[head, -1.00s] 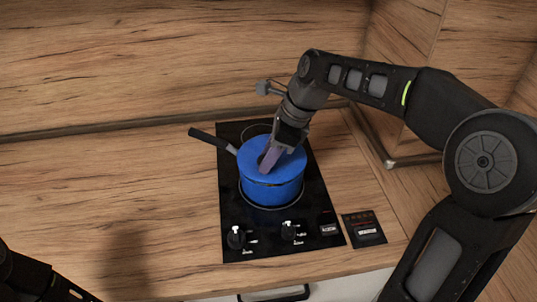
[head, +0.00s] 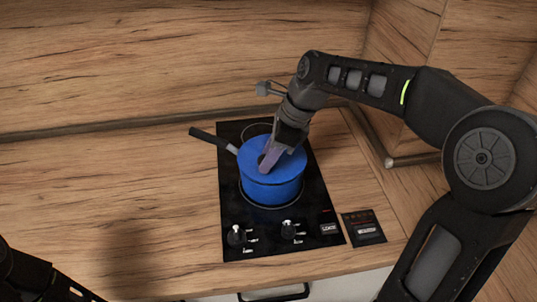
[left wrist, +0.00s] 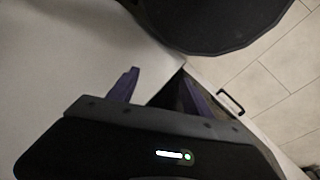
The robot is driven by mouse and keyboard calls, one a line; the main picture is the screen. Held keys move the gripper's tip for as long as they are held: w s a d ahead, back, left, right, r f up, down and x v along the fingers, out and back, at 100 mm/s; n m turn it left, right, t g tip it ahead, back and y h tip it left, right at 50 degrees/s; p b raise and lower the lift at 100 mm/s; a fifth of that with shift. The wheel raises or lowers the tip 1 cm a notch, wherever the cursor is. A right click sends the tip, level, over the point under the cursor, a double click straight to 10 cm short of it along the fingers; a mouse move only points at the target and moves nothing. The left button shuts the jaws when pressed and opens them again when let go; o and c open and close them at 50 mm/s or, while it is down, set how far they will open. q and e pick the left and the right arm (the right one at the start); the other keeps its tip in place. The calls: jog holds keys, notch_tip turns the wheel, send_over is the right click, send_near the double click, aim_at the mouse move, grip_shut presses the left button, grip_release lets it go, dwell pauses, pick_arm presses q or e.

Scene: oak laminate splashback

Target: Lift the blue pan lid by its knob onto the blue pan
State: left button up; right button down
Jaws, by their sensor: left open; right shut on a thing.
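The blue pan (head: 271,188) stands on the black hob, its dark handle (head: 208,137) pointing to the upper left. The blue pan lid (head: 255,153) lies over the pan's top, with no clear gap to the rim in the head view. My right gripper (head: 267,163) reaches down from above and is shut on the lid's knob, which its fingers hide. My left gripper (left wrist: 160,88) is open and empty in the left wrist view, away from the pan; in the head view only part of my left arm shows at the lower left.
The black hob (head: 232,200) has two knobs (head: 237,237) at its front and a small dark panel (head: 364,229) beside it. The oak worktop (head: 110,200) left of the hob is clear. Wooden walls close the back and right.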

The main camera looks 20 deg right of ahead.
jog(key=shift+f, duration=0.45)
dwell(1.1)
jog(key=c, duration=0.9)
grip_release()
notch_tip(320, 180, up, 8)
jog(key=p, duration=0.7)
jog(key=shift+f, duration=0.1)
